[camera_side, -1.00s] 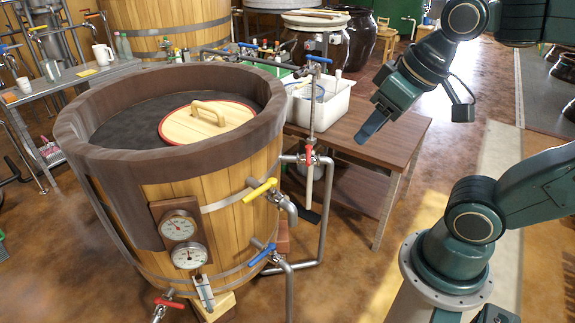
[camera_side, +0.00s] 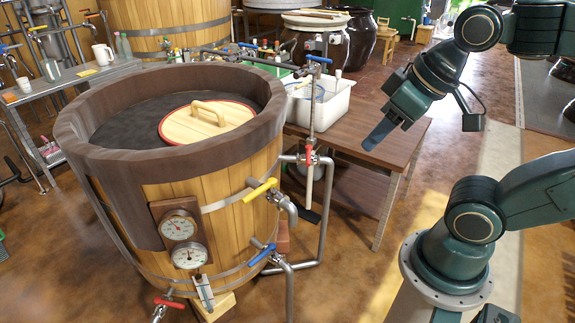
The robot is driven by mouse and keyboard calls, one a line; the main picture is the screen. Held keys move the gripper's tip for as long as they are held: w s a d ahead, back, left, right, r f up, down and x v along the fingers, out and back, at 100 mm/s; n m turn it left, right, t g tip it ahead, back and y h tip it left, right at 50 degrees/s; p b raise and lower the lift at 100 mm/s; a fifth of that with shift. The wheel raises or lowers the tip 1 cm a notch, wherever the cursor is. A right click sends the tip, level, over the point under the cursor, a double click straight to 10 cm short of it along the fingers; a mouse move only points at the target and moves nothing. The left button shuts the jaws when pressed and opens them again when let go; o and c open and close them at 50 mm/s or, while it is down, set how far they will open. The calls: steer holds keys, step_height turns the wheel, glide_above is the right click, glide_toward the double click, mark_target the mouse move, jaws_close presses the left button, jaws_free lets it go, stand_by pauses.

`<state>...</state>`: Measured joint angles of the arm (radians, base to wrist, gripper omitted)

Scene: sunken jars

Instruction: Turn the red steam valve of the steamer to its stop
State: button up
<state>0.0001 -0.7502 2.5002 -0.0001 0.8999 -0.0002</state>
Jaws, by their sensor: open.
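The wooden steamer (camera_side: 235,217) stands at left centre, a round vat with a dark rim and a lid inside. A red valve handle (camera_side: 309,156) sits on the vertical pipe at its right side. Another red handle (camera_side: 168,303) is on a pipe at the vat's lower front. The frames do not label which of them is the steam valve. My gripper (camera_side: 378,137) hangs above the brown table, right of the pipes, pointing down and left. It is open and empty, apart from both red handles. One finger largely hides the other.
A yellow handle (camera_side: 258,189) and a blue handle (camera_side: 262,254) stick out from the vat's right side. Two gauges (camera_side: 189,256) are on its front. A white bin (camera_side: 320,102) stands on the brown table (camera_side: 408,133) behind the pipes. The floor between the pipes and my base is clear.

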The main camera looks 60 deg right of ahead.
stand_by(0.3)
steer(key=shift+w, duration=0.1)
steer(key=c, duration=0.7)
steer(key=shift+w+r, duration=0.15)
jaws_close()
steer(key=w+d+r+n+g, duration=0.15)
steer(key=w+d, duration=0.25)
steer(key=w, duration=1)
steer(key=w+d+f+n, duration=0.2)
steer(key=w+d+f, duration=0.3)
steer(key=w+d, duration=0.45)
steer(key=w+d+f, duration=0.3)
steer(key=d+f, duration=0.3)
steer(key=f, duration=0.2)
steer(key=w+d+f+n+y, duration=0.1)
steer(key=w+d+f, duration=0.3)
steer(key=d+f, duration=0.2)
steer(key=w+d+f+n, duration=0.1)
steer(key=w+d+f, duration=0.2)
steer(key=d+f, duration=0.3)
step_height(320, 180, down, 5)
steer(key=shift+w+g+y, duration=0.25)
steer(key=shift+g+y, duration=0.15)
steer(key=shift+g, duration=0.05)
